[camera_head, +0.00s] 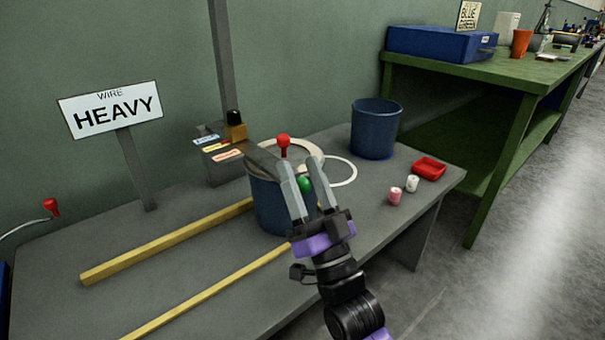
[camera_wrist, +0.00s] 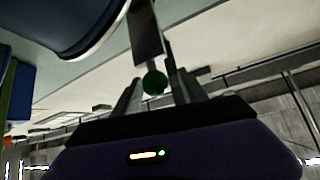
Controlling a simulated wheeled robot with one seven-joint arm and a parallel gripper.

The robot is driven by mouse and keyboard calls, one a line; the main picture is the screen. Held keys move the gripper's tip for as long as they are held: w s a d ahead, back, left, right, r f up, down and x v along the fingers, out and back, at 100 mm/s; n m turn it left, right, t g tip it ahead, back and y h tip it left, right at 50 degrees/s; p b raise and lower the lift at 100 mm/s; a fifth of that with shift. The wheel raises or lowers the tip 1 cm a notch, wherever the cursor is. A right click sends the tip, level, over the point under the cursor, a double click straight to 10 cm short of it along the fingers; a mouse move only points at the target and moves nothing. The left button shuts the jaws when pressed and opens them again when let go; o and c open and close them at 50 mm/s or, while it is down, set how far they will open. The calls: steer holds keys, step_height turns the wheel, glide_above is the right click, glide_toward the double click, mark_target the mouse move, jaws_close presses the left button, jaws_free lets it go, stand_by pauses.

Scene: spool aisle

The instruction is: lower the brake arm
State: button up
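The brake arm (camera_head: 262,158) is a grey bar that runs from a brass block (camera_head: 236,132) on a post, over a blue drum (camera_head: 269,205), toward my gripper. In the wrist view the grey bar (camera_wrist: 146,35) comes down from the top, with a green ball (camera_wrist: 154,82) at its near end. My gripper (camera_head: 304,172) is open, with its fingers on either side of the green ball, which also shows in the head view (camera_head: 305,184). Small gaps seem to show beside the ball. A red knob (camera_head: 283,141) stands above the drum; its attachment is partly hidden.
A grey bench (camera_head: 210,285) carries two yellow bars (camera_head: 170,241), a blue bucket (camera_head: 375,128), a red tray (camera_head: 429,168) and two small spools (camera_head: 395,196). A HEAVY sign (camera_head: 111,109) stands at left. A green bench (camera_head: 515,78) is behind right; the floor at right is clear.

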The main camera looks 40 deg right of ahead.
steer(key=shift+p+v, duration=0.7)
steer(key=shift+v, duration=3.25)
steer(key=shift+w, duration=0.1)
steer(key=shift+w+n, duration=0.15)
steer(key=shift+n, duration=0.15)
steer(key=s+a+f+n+g+y, duration=0.25)
steer(key=s+f+g, duration=0.2)
steer(key=s, duration=0.45)
steer(key=s+a+f+n+g+y, duration=0.1)
steer(key=s+a+f+n+g, duration=0.2)
steer(key=s+f, duration=0.5)
steer(key=s+a+f+n+g+y, duration=0.1)
steer(key=s+a+f+g+y, duration=0.2)
steer(key=s, duration=0.8)
step_height(320, 180, up, 34)
steer(key=a+p, duration=0.1)
steer(key=p, duration=3.3)
steer(key=shift+w+g+h, duration=0.2)
steer(key=shift+g+h, duration=0.25)
steer(key=shift+a, duration=0.1)
